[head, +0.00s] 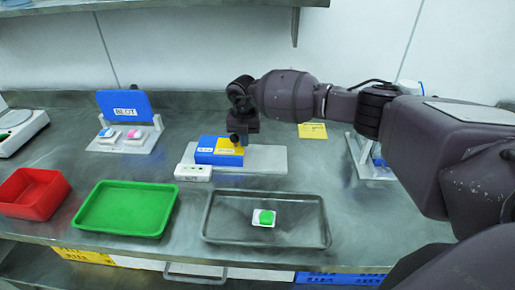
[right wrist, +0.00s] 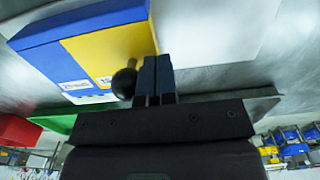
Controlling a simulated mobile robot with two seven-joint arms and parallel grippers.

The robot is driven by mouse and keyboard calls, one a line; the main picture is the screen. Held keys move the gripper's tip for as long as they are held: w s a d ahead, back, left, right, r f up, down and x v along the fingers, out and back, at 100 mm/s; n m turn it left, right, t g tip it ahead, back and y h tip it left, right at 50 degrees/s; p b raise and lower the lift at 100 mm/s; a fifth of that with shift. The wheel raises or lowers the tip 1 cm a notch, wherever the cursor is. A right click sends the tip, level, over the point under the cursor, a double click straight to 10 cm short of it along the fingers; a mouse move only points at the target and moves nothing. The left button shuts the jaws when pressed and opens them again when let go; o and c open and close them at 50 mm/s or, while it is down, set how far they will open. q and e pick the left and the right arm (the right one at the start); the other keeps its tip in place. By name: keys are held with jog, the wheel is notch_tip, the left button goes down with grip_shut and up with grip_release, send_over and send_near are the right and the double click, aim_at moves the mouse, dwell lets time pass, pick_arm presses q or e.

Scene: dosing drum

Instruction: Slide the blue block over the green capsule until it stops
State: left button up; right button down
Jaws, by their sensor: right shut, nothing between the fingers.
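The blue block (head: 206,143) sits on a pale base plate (head: 266,160), with a yellow section (head: 229,148) at its right. In the right wrist view the blue block (right wrist: 75,40) shows large, with the yellow part (right wrist: 108,55) and a dark ball knob (right wrist: 124,83) beside it. My right gripper (head: 238,139) is over the yellow section; its fingers (right wrist: 154,78) are shut, empty, beside the knob. A small green piece on a white base (head: 265,217), possibly the green capsule, lies in the dark tray. My left gripper is not in view.
The dark tray (head: 318,236) and a green tray (head: 80,226) are in front, with a red bin (head: 14,208) further left. A small white block (head: 193,172) touches the base plate's front left. A blue-backed stand (head: 124,104) is behind. The bench between is clear.

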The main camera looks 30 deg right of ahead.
aim_at(234, 138)
jog(key=shift+w+a+b, duration=0.3)
jog(key=shift+w+a, duration=0.15)
jog(key=shift+a, duration=0.3)
jog(key=shift+w+a+b, duration=0.25)
jog(key=shift+w+a, duration=0.2)
jog(key=shift+a, duration=0.25)
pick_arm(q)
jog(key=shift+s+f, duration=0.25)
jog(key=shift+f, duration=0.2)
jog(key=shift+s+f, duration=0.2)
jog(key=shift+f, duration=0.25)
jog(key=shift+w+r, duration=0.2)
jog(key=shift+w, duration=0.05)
pick_arm(e)
jog(key=shift+d, duration=0.1)
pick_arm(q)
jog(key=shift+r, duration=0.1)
pick_arm(e)
jog(key=shift+s+d, duration=0.1)
jog(key=shift+s+d+p, duration=0.35)
jog(key=shift+d+p, duration=0.15)
jog(key=shift+p, duration=0.05)
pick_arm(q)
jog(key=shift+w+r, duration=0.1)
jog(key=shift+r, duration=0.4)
pick_arm(e)
jog(key=shift+r, duration=0.2)
